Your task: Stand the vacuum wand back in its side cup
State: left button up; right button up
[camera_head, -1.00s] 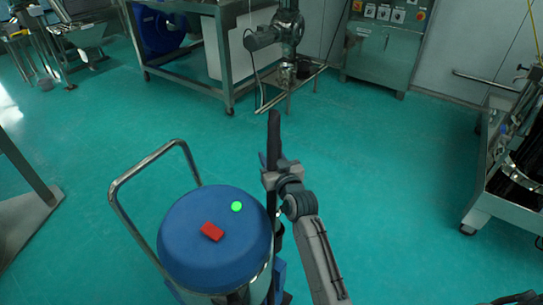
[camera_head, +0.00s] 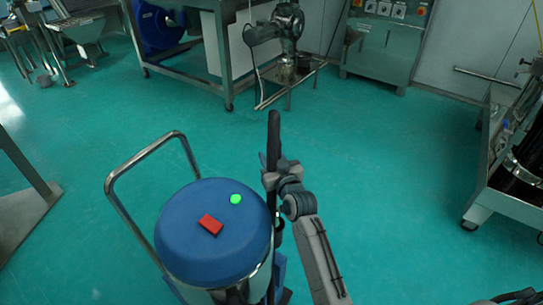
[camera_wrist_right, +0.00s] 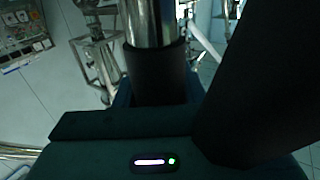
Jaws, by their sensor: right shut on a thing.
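The vacuum (camera_head: 190,230), a steel drum with a blue lid, a red switch and a green light, stands at lower middle in the head view. The black vacuum wand (camera_head: 274,135) stands nearly upright at its right side. My right gripper (camera_head: 272,178) is shut on the wand below its top. A dark cup-like part (camera_head: 279,232) shows below the gripper; whether the wand's foot is inside is hidden. In the right wrist view, a chrome tube with a black sleeve (camera_wrist_right: 157,75) stands ahead, beside a large dark shape I cannot identify.
The vacuum's bent push handle (camera_head: 110,190) rises at its left. A steel cart (camera_head: 510,198) stands at right, a steel-framed table at the back and a control cabinet (camera_head: 388,45) behind. Another arm-like machine (camera_head: 285,30) is at the back. The green floor between is clear.

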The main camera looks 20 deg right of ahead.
jog(key=shift+f, duration=0.4)
jog(key=shift+f+b, duration=1.8)
jog(key=shift+f, duration=0.6)
jog(key=shift+s+f+b, duration=0.1)
jog(key=shift+f+b, duration=0.25)
jog(key=shift+b, duration=0.1)
